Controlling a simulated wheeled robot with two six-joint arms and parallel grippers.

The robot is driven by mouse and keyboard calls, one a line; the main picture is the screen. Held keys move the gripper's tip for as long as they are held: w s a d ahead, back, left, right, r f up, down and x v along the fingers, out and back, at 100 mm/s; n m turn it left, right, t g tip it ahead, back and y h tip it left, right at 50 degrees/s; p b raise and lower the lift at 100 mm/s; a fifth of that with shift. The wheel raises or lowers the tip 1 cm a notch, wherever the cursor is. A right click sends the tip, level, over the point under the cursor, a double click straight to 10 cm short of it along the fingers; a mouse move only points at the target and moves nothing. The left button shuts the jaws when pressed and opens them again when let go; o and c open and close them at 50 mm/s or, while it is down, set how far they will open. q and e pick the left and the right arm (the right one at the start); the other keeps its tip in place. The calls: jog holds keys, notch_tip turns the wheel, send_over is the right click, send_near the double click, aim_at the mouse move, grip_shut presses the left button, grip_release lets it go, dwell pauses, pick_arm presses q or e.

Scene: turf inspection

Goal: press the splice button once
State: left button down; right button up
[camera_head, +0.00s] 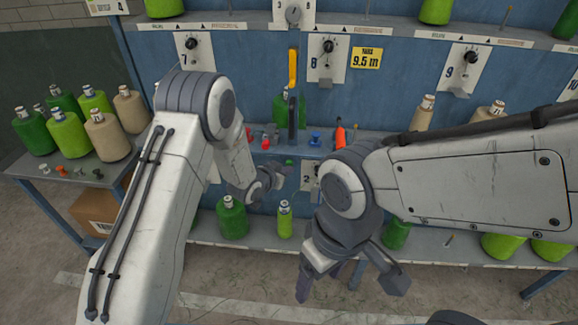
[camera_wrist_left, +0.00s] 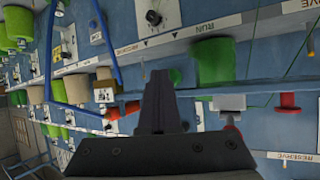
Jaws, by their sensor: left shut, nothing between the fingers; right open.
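My left gripper (camera_head: 278,176) is shut and empty, held in front of the blue panel below the middle shelf. Its closed dark fingers (camera_wrist_left: 160,95) point toward the panel in the left wrist view. A small green piece (camera_head: 289,162) shows just above the left fingertips in the head view. It may be the splice button, but no label on it can be read. I cannot tell whether the fingers touch it. My right gripper (camera_head: 350,284) is open and empty, lower and to the right, in front of the bottom shelf.
A blue rack (camera_head: 240,70) carries knobs on numbered white plates and a yellow 9.5 m sign (camera_head: 366,58). A yellow-topped lever (camera_head: 293,68) stands at its middle. Green cones (camera_head: 232,218) stand on the bottom shelf. A side table (camera_head: 70,172) holds several spools.

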pick_arm(q)
jog(key=shift+s, duration=0.6)
jog(key=shift+s+a+b, duration=0.15)
jog(key=shift+s+b, duration=0.05)
jog(key=shift+s, duration=1.05)
jog(key=shift+s+a+b, duration=0.15)
jog(key=shift+s, duration=1.1)
jog(key=shift+r, duration=0.1)
jog(key=s+d+r+g+y, duration=0.25)
jog(key=s+r+g, duration=0.25)
jog(key=s+r, duration=0.6)
jog(key=s+a+r+g+y, duration=0.1)
jog(key=s+a+r+g, duration=0.1)
jog(key=s, duration=1)
jog(key=s+a+r+g+y, duration=0.1)
jog(key=s+a+r+g, duration=0.1)
jog(key=s, duration=1)
jog(key=shift+a+r+m+g, duration=0.25)
jog(key=shift+a+m+g, duration=0.15)
jog(key=shift+a+g, duration=0.5)
